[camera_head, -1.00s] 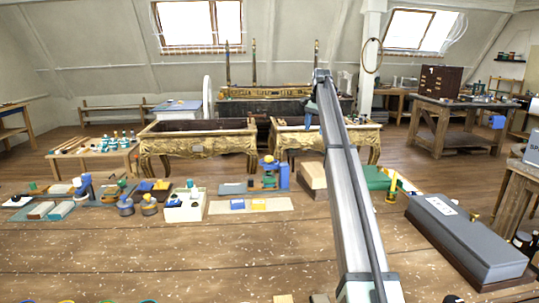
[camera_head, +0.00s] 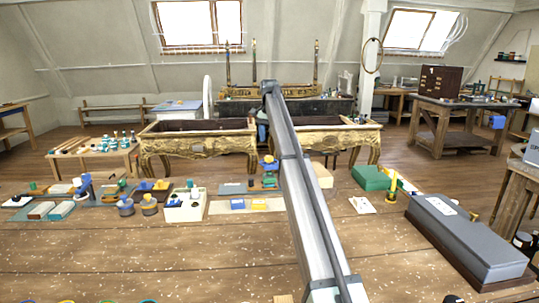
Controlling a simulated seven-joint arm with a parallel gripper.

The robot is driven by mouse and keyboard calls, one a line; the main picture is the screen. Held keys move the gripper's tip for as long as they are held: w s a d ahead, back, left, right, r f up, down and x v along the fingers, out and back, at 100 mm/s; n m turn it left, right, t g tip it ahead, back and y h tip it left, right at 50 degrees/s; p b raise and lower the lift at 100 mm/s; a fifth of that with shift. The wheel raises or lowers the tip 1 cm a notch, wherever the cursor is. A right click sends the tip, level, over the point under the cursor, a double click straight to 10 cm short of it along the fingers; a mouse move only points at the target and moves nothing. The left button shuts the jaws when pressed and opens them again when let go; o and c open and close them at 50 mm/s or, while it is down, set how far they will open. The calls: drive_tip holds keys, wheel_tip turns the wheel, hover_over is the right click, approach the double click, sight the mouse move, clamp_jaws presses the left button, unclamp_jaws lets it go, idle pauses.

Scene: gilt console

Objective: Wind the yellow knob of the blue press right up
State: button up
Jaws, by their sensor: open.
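The blue press (camera_head: 269,182) stands on the wooden bench, near the middle of the view. My arm crosses in front of its right side and hides part of it. A small yellow spot at its top looks like the yellow knob (camera_head: 268,158), but it is too small to tell how far it is wound. My gripper (camera_head: 262,139) hangs from the far end of my arm, small and partly hidden, just above the press in the picture. It is open and apart from the knob as far as I can see.
A pale mat with blue and yellow pieces (camera_head: 236,205) lies left of the press. A white box (camera_head: 184,210) and several tools stand farther left. Right of my arm are a green box (camera_head: 371,177), a yellow-black tool (camera_head: 392,187) and a long grey case (camera_head: 466,240). The front bench is mostly clear.

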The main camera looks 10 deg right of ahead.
sight(269, 159)
wheel_tip(269, 159, down, 8)
drive_tip(key=shift+r, duration=0.15)
idle(0.4)
drive_tip(key=c, duration=1.1)
